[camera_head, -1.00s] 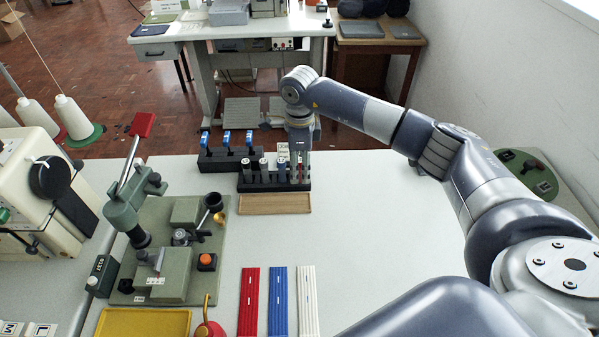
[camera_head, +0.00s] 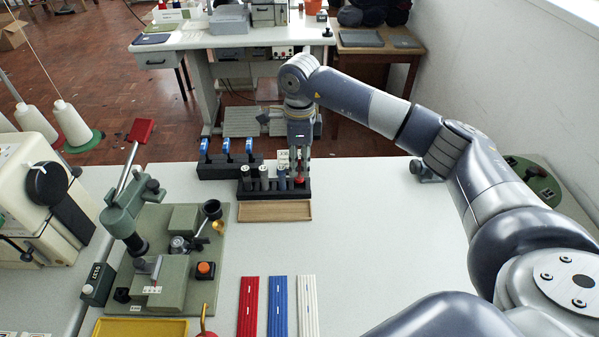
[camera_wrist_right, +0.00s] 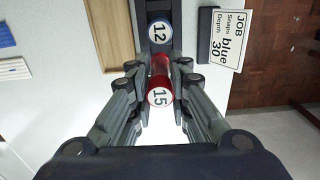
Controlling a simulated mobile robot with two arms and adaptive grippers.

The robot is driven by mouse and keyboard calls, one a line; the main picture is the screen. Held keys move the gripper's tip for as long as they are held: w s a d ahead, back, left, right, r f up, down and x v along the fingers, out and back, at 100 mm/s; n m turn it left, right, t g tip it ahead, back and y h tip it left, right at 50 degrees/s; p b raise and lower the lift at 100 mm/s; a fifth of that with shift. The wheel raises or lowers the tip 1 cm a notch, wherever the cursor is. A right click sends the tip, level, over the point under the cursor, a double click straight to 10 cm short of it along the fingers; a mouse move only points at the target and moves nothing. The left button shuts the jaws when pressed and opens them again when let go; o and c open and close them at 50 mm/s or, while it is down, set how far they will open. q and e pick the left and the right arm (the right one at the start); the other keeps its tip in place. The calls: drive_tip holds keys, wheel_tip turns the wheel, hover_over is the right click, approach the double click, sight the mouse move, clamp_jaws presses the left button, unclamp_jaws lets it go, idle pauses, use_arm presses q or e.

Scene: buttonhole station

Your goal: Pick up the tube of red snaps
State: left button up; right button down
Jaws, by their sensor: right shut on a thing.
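The red tube (camera_wrist_right: 159,74), with a round white end marked 15, is between the fingers of my right gripper (camera_wrist_right: 160,90) in the wrist view. The gripper is shut on it. In the head view my right gripper (camera_head: 299,166) points down over the right end of the black tube rack (camera_head: 275,195). Only a small red part of the tube (camera_head: 299,179) shows there. I cannot tell whether its lower end is clear of the rack. A tube marked 12 (camera_wrist_right: 160,32) stands beside it in the rack. My left gripper is not in view.
A job card (camera_wrist_right: 228,40) reads blue snaps, depth 30. A wooden tray (camera_head: 275,211) lies in front of the rack. A green press (camera_head: 165,260) stands at the left. Red, blue and white strips (camera_head: 278,305) lie in front.

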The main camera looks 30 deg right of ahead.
drive_tip(key=s+a+b, duration=0.1)
drive_tip(key=s+a, duration=0.3)
drive_tip(key=s, duration=0.2)
drive_tip(key=s+a+r+b, duration=0.1)
drive_tip(key=s+a, duration=0.3)
drive_tip(key=s, duration=0.3)
drive_tip(key=shift+a+b, duration=0.3)
drive_tip(key=shift+a, duration=0.05)
